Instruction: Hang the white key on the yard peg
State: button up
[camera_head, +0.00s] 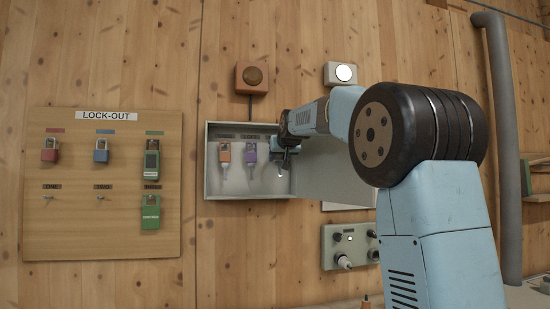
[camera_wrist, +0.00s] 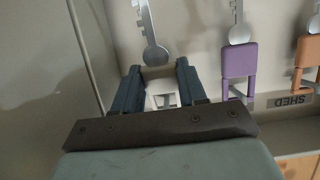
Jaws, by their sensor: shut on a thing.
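My gripper (camera_head: 284,158) is at the right part of the open grey key cabinet (camera_head: 235,194). In the wrist view, my gripper (camera_wrist: 160,88) is shut on the white tag of the white key (camera_wrist: 160,94). Its metal shaft (camera_wrist: 150,40) points away past the fingers, in front of the cabinet's back panel. A purple key (camera_head: 251,152) and an orange key (camera_head: 225,153) hang in the cabinet to the left; in the wrist view the purple key (camera_wrist: 239,60) is right of the fingers. I cannot read a yard label, and the peg at my gripper is hidden.
The cabinet door (camera_head: 335,170) stands open at the right, beside my arm. A lock-out board (camera_head: 100,245) with padlocks hangs left. A red button box (camera_head: 252,77) is above, a control box (camera_head: 345,245) below right.

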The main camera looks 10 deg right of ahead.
jog(key=shift+f, duration=0.15)
jog(key=o, duration=1.2)
jog(key=v, duration=1.4)
jog(key=s+f+g, duration=0.2)
jog(key=s+f, duration=1)
jog(key=s+a+f+g, duration=0.1)
jog(key=s+f+g, duration=0.2)
jog(key=s+f, duration=0.9)
jog(key=s+f+g, duration=0.3)
jog(key=s+f, duration=0.8)
jog(key=f, duration=0.3)
jog(key=shift+s+a+f, duration=0.1)
jog(key=shift+s+a, duration=0.1)
jog(key=shift+s, duration=0.2)
